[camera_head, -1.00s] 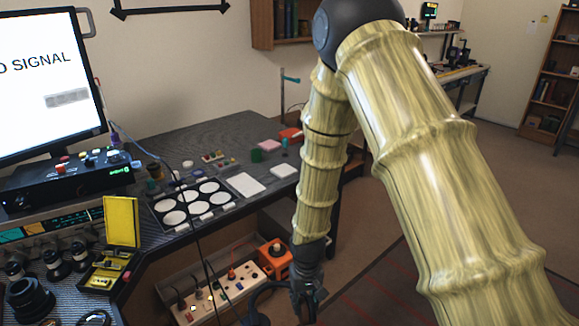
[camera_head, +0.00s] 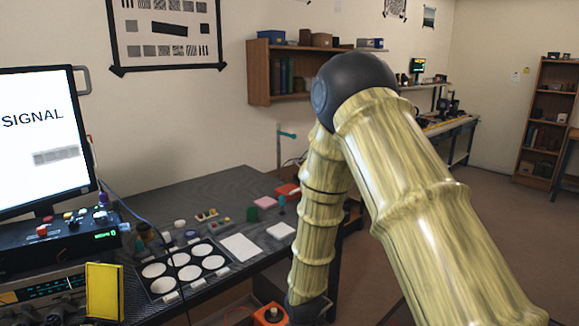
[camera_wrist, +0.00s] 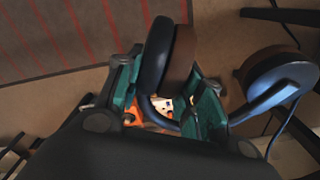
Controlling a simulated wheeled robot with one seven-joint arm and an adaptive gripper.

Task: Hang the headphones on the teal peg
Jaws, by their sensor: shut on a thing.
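The teal peg (camera_head: 287,134) juts out to the right from the top of a thin upright post behind the bench's far right corner, left of my arm in the head view. The dark blue-black headphones are in the wrist view, with one brown-padded ear cup (camera_wrist: 160,60) between and beyond the fingers and the other cup (camera_wrist: 282,78) off to the right. My gripper (camera_wrist: 167,92) has green fingers and is shut on the headphones; the exact contact is partly hidden. In the head view the fingers and headphones are below the lower edge.
The bench (camera_head: 215,187) holds a tray of white discs (camera_head: 187,268) and several small items. A monitor (camera_head: 40,140) stands at left. A wall shelf (camera_head: 262,75) hangs above the post. An orange box (camera_head: 268,316) sits low near my wrist. Floor is open at right.

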